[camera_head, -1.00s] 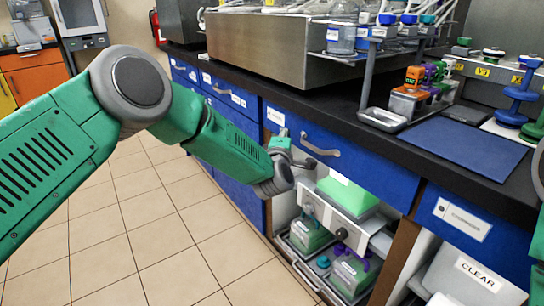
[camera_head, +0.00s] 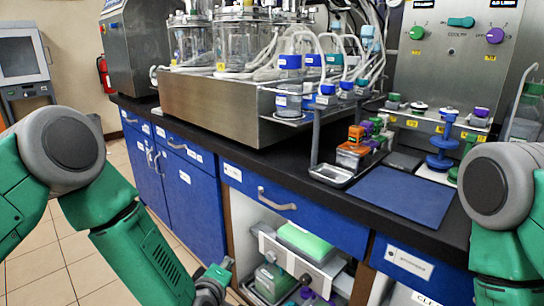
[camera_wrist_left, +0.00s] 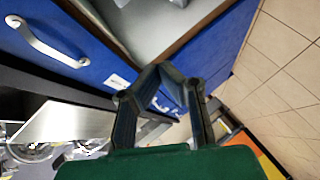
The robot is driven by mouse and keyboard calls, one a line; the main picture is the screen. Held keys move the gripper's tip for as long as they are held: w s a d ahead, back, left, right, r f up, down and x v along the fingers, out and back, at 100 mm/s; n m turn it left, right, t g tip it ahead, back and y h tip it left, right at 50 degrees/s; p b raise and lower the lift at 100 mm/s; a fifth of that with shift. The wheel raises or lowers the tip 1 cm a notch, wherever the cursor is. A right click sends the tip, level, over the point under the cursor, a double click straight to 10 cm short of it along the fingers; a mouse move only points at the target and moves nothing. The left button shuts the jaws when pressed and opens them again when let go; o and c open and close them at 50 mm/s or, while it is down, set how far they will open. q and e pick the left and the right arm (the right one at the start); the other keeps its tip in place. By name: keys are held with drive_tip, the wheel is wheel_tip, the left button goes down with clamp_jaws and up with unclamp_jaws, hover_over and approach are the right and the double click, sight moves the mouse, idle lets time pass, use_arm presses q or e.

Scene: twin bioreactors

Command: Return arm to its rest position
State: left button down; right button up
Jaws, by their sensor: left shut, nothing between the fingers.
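My left arm (camera_head: 140,250) comes in from the left of the head view and slopes down toward the bottom edge. Its wrist end, near the left gripper (camera_head: 212,284), is low in front of the blue cabinets, and the fingers are hardly visible there. In the left wrist view the left gripper (camera_wrist_left: 168,76) is shut, with its fingertips together and nothing held. My right arm (camera_head: 497,205) shows at the right edge; its gripper is out of view.
A dark counter (camera_head: 262,160) carries a steel bioreactor unit (camera_head: 215,104), a blue mat (camera_head: 400,196) and a metal tray (camera_head: 330,175). Below, an open cabinet bay holds a green-topped box (camera_head: 305,243). A blue drawer (camera_head: 300,207) has a handle. Tiled floor (camera_head: 75,250) lies at left.

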use_arm(q)
drive_tip(key=s+a+f+m+g+p, duration=0.25)
drive_tip(key=s+f+m+g, duration=0.3)
drive_tip(key=s, duration=0.65)
drive_tip(key=s+a+m+g+p, duration=0.2)
drive_tip(key=s+a+m+g, duration=0.1)
drive_tip(key=s, duration=1)
drive_tip(key=s+a+m+g+y+p, duration=0.1)
drive_tip(key=s+a+m+g, duration=0.3)
drive_tip(key=s+a, duration=0.4)
drive_tip(key=s+g, duration=0.1)
drive_tip(key=s, duration=0.3)
drive_tip(key=shift+s+a+f+p, duration=0.15)
drive_tip(key=shift+s+f+p, duration=0.05)
drive_tip(key=shift+s+p, duration=0.2)
use_arm(e)
wheel_tip(320, 180, up, 7)
drive_tip(key=shift+r, duration=0.15)
